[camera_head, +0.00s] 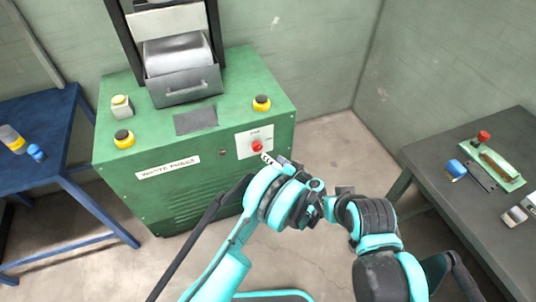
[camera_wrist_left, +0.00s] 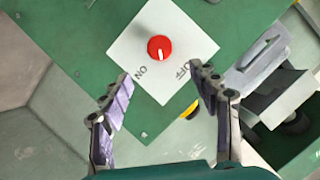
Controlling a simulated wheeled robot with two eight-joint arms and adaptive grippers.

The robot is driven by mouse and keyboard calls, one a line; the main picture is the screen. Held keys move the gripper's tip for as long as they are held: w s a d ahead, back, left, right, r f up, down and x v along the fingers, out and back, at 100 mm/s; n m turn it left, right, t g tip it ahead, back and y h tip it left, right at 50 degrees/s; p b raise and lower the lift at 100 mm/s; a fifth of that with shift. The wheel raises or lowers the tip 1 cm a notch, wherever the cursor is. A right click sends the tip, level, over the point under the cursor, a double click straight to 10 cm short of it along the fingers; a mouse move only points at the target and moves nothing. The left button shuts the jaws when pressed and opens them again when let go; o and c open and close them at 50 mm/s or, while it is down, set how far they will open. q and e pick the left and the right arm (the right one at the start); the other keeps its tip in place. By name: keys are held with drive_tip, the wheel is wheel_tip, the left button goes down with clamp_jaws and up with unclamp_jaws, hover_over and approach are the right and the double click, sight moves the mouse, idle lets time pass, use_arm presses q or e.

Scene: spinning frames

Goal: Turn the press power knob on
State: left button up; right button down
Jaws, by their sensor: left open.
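The red knob (camera_head: 257,146) sits on a white plate (camera_head: 246,140) on the front of the green press (camera_head: 165,205). In the left wrist view the knob (camera_wrist_left: 160,48) is round, with a short white mark pointing down the picture, between the words ON and OFF on the plate (camera_wrist_left: 190,35). My left gripper (camera_wrist_left: 159,92) is open and empty there, its fingers apart on either side below the knob, not touching it. In the head view my left gripper (camera_head: 271,160) is just below right of the knob. My right gripper (camera_head: 343,190) is partly hidden; its fingers are unclear.
The press top carries yellow-collared buttons (camera_head: 262,103) and a roller with a drawer (camera_head: 185,85). A blue table (camera_head: 50,130) stands left. A grey bench (camera_head: 460,200) at right holds a green board (camera_head: 498,168) and small parts. Floor between press and bench is clear.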

use_arm(q)
drive_tip(key=shift+s+d+r, duration=0.15)
drive_tip(key=shift+s+d, duration=0.1)
drive_tip(key=shift+s, duration=0.1)
drive_tip(key=n+h+p, duration=0.3)
drive_tip(key=n, duration=0.1)
approach(258, 147)
drive_tip(key=w, duration=0.1)
drive_tip(key=shift+n, duration=0.4)
drive_tip(key=b+x, duration=0.1)
drive_tip(key=x, duration=0.2)
drive_tip(key=b+x, duration=0.1)
drive_tip(key=x, duration=0.3)
drive_tip(key=shift+a+f+b, duration=0.25)
drive_tip(key=shift+f+b, duration=0.15)
drive_tip(key=shift+w+a+f, duration=0.1)
drive_tip(key=shift+w, duration=0.45)
drive_tip(key=c, duration=1.2)
